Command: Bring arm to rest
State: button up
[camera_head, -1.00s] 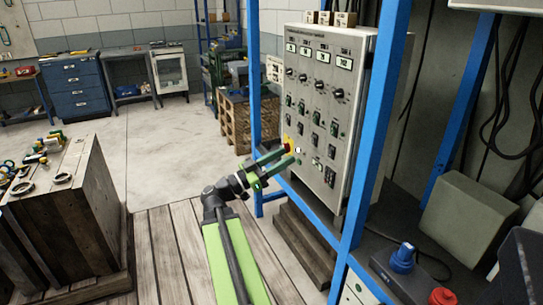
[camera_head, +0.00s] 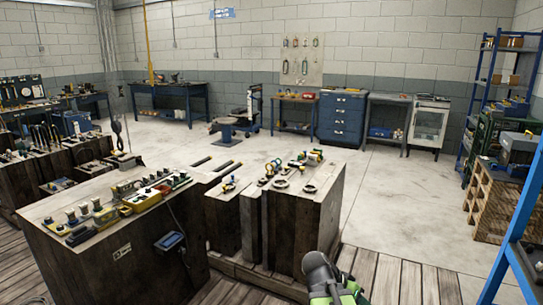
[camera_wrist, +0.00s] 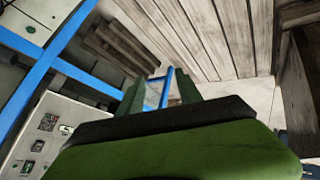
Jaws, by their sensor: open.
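My gripper (camera_wrist: 159,92) shows in the wrist view with its two green fingers apart and nothing between them. Past the fingers are a blue frame post and plank floor. In the head view only a dark joint and green part of my arm (camera_head: 328,280) show at the bottom edge. The fingertips are not visible there. The grey control panel (camera_wrist: 45,128) shows at the lower left of the wrist view, beside my gripper.
Dark wooden blocks (camera_head: 308,232) bearing small fittings stand left of my arm in the head view. A blue frame post (camera_head: 517,235) stands at the right. Plank floor (camera_head: 405,280) between them is clear.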

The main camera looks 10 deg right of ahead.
jog(key=a+f+n+y, duration=0.3)
jog(key=a+n+y, duration=0.15)
jog(key=a, duration=0.45)
jog(key=a+f+n+y, duration=0.3)
jog(key=a+n+y, duration=0.15)
jog(key=a, duration=0.35)
notch_tip(320, 180, up, 21)
jog(key=n+h+p, duration=0.1)
jog(key=p, duration=2)
jog(key=shift+s+n, duration=0.3)
jog(key=shift+s, duration=0.15)
jog(key=shift+a+r, duration=0.1)
jog(key=shift+c, duration=0.4)
jog(key=shift+c, duration=0.2)
